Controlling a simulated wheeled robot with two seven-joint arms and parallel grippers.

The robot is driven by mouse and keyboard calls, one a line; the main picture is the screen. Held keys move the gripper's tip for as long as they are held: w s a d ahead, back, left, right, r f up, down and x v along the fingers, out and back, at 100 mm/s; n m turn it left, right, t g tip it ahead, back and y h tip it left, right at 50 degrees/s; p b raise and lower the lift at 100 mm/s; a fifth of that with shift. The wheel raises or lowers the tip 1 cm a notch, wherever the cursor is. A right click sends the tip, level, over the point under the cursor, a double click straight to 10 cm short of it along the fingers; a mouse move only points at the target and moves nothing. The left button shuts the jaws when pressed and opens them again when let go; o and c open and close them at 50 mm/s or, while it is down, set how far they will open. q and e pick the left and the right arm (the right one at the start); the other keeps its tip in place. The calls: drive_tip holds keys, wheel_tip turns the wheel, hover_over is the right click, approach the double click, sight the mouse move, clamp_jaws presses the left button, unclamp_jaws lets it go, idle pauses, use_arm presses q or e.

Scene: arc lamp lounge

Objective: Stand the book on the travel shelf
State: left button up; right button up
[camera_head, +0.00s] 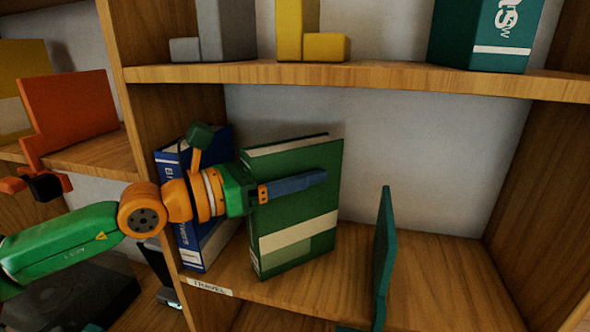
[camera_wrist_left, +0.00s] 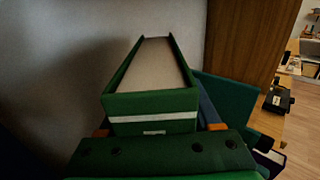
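The green book (camera_head: 295,225) with a cream band stands roughly upright on the shelf with the TRAVEL label (camera_head: 209,287). My left gripper (camera_head: 318,176) reaches in from the left, with one finger flat along the book's front cover. The other finger is hidden behind the book. In the left wrist view the green book (camera_wrist_left: 150,98) fills the space between the fingers, so the gripper looks shut on it. My right gripper is not in view.
A blue book (camera_head: 190,235) stands just left of the green one. A teal bookend (camera_head: 384,255) stands to the right, with a gap between. The shelf right of it is clear. The board above (camera_head: 380,78) holds grey, yellow and teal items.

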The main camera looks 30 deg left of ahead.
use_arm(q)
drive_tip(key=shift+s+r, duration=0.15)
drive_tip(key=b+v, duration=1.1)
drive_tip(key=v, duration=0.1)
drive_tip(key=shift+a, duration=0.15)
